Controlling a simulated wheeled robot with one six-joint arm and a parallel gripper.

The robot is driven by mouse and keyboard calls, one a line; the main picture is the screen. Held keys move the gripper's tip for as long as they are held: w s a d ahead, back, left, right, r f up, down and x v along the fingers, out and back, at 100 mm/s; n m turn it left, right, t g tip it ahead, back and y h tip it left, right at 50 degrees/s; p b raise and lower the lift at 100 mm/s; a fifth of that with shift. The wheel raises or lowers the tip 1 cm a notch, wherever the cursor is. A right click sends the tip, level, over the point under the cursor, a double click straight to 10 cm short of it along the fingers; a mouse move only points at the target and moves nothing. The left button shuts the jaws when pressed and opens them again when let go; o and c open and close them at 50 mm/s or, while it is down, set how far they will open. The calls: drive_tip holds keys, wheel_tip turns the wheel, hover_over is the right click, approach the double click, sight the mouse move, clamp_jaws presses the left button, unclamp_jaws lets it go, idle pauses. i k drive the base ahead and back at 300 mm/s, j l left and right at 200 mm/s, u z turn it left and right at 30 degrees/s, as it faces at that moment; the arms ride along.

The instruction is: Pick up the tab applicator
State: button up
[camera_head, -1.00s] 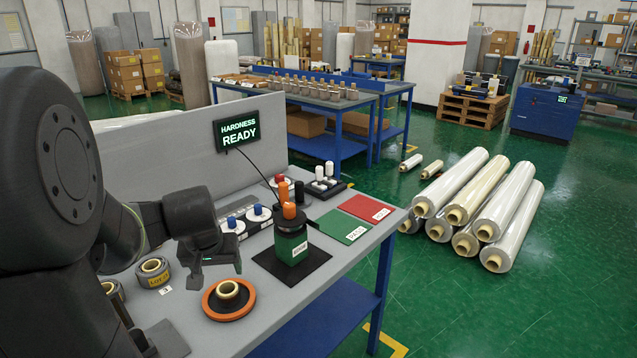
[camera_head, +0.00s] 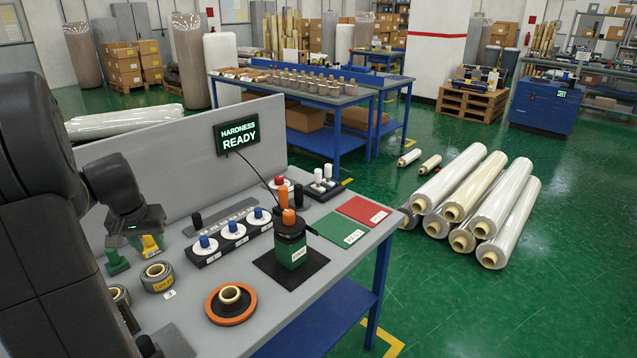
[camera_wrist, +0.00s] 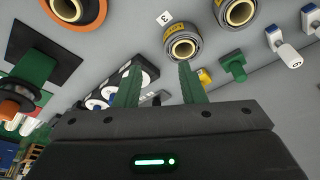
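No label shows which thing is the tab applicator. A small green hand tool (camera_head: 115,262) with a wide head stands on the grey bench at the left; the wrist view also shows it (camera_wrist: 233,67), right of my fingers. A yellow tool (camera_head: 151,245) is beside it, partly hidden by a finger in the wrist view (camera_wrist: 205,77). In the wrist view, blue-and-white tools (camera_wrist: 284,43) lie farther right. My gripper (camera_head: 138,236) is above the bench close to the green and yellow tools. Its fingers (camera_wrist: 158,82) are apart with nothing between them.
A black block (camera_head: 208,255) with white discs and blue knobs is right of my gripper. Wrapped rolls (camera_head: 157,276) and an orange-rimmed disc (camera_head: 230,303) are nearer. A green-and-black device (camera_head: 290,245) stands on a black mat. A grey panel (camera_head: 180,160) backs the bench.

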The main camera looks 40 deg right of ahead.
sight(317, 173)
drive_tip(key=i+l, duration=0.1)
drive_tip(key=l, duration=0.75)
drive_tip(key=i+l, duration=0.1)
drive_tip(key=l, duration=0.75)
drive_tip(key=i+l, duration=0.1)
drive_tip(key=l, duration=0.75)
drive_tip(key=l+u, duration=0.1)
drive_tip(key=l, duration=0.75)
drive_tip(key=i, duration=0.05)
